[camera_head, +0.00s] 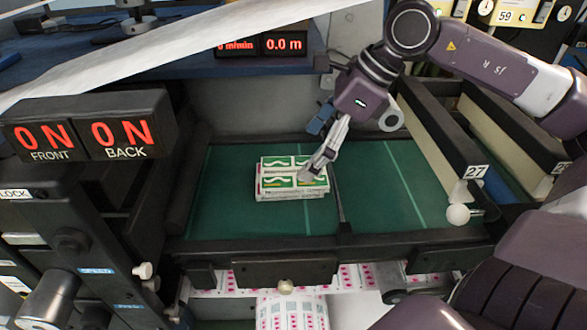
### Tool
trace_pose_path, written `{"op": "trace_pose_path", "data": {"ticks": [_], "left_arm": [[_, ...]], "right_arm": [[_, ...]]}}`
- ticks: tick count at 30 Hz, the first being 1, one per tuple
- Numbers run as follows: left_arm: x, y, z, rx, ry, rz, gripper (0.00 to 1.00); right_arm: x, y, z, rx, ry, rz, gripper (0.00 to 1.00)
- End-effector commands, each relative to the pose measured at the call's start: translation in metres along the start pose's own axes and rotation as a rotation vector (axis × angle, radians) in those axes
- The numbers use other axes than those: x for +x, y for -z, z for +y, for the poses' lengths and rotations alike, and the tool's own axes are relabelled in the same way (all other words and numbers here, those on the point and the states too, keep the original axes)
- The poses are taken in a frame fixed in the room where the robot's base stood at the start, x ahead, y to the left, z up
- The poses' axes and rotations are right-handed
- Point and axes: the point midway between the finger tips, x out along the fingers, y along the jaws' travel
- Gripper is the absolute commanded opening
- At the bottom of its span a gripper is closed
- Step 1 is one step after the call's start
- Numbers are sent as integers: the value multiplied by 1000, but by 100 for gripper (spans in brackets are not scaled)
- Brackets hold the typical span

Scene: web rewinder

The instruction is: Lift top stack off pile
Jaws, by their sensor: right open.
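I cannot tell whether the fingertips touch the top stack. My left gripper is not in view.
A black frame edges the green surface, and a second green section (385,190) to the right is clear. A sign (88,138) reading ON FRONT and ON BACK stands at left. A white-knobbed lever (458,214) stands at right. A printed web (290,308) runs below.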

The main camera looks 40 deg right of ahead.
Motion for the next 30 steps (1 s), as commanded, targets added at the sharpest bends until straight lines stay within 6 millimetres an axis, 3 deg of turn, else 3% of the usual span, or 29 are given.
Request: {"op": "trace_pose_path", "data": {"ticks": [6,10,22,30], "left_arm": [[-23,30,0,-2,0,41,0],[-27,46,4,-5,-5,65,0],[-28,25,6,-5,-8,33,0],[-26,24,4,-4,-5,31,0]], "right_arm": [[20,2,5,2,-6,3,94],[35,3,4,3,-3,3,94],[45,3,3,2,-1,0,94],[45,4,3,2,0,0,94]]}}
